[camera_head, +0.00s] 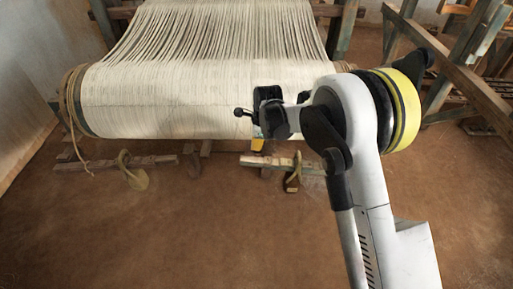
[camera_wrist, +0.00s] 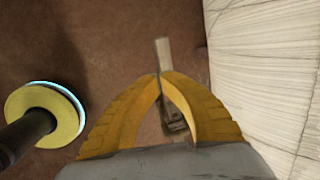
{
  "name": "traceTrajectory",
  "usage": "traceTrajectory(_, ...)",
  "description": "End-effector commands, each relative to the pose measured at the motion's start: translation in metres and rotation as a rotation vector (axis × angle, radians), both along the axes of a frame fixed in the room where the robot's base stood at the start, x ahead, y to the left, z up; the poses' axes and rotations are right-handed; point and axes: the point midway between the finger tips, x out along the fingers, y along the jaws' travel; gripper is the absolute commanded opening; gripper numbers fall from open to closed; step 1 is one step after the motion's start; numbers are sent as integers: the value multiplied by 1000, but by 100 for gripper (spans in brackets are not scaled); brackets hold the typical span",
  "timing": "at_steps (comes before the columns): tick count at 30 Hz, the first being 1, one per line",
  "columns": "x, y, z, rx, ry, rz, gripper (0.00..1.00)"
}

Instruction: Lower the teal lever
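I cannot make out a teal lever in either view. My gripper (camera_head: 258,146) points down in front of the right part of the pale cloth roll, partly hidden by my wrist. In the wrist view its two yellow fingers (camera_wrist: 161,76) meet at the tips, with nothing seen held between them. Beyond the fingers, a short pale bar (camera_wrist: 163,54) and a dark block (camera_wrist: 175,120) show near the brown floor. I cannot tell whether the fingers touch them.
The cloth roll (camera_head: 180,100) spans the front of the loom and fills the right of the wrist view. Low wooden bars (camera_head: 110,163) with curved pieces lie beneath it. Rope (camera_head: 72,110) hangs at its left end. The front floor is bare. Timber frames stand back right.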

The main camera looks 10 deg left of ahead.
Motion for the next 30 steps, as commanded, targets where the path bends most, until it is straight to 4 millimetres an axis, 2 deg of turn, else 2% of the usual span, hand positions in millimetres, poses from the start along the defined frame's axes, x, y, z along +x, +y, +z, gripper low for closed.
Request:
traceTrajectory(1, 2, 2, -14, 0, 0, 1, 0)
traceTrajectory(6, 8, 9, -51, 0, 0, 1, 0)
traceTrajectory(12, 14, 16, -88, 0, -1, 2, 0)
traceTrajectory(15, 16, 18, -100, 0, -1, 2, 0)
traceTrajectory(21, 18, 21, -111, 0, -1, 1, 0)
traceTrajectory(30, 18, 21, -111, 0, -1, 2, 0)
